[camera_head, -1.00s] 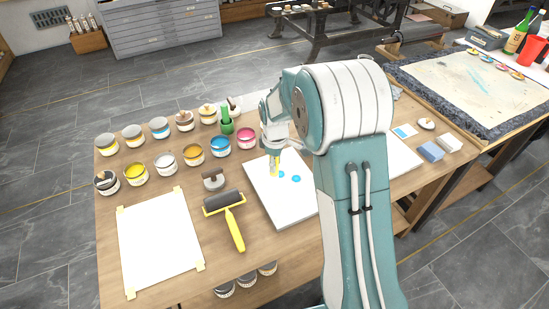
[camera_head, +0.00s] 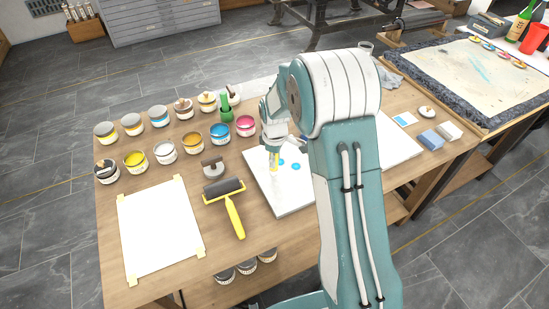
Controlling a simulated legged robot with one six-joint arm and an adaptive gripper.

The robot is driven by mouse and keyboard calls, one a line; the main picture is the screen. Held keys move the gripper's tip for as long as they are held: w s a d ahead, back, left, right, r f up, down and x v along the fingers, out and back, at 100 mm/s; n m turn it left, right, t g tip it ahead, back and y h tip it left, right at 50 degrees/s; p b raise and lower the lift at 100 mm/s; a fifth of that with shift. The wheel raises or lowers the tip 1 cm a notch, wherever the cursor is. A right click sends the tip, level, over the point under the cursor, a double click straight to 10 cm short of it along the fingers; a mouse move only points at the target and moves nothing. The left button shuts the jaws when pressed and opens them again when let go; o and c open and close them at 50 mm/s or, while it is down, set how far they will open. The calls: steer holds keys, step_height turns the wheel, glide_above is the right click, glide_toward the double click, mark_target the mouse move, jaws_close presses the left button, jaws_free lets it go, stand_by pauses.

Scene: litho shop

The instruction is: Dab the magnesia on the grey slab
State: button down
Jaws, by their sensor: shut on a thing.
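A pale grey-white slab (camera_head: 291,198) lies on the wooden table, partly hidden by my arm. Two blue dabs (camera_head: 295,166) show on its surface. My gripper (camera_head: 273,150) points down over the slab's left part and is shut on a slim yellow thing (camera_head: 274,163). The lower end of this thing is at or just above the slab, left of the dabs; I cannot tell whether it touches. I cannot make out which thing is the magnesia.
Several ink tins (camera_head: 165,151) stand at the back left. A yellow-handled roller (camera_head: 232,210) and a taped white sheet (camera_head: 160,229) lie left of the slab. Blue (camera_head: 431,140) and white blocks (camera_head: 449,131) sit at the right. A large stone (camera_head: 480,75) is beyond.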

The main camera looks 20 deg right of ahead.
steer(key=shift+f, duration=0.5)
stand_by(1.4)
steer(key=shift+r, duration=3.55)
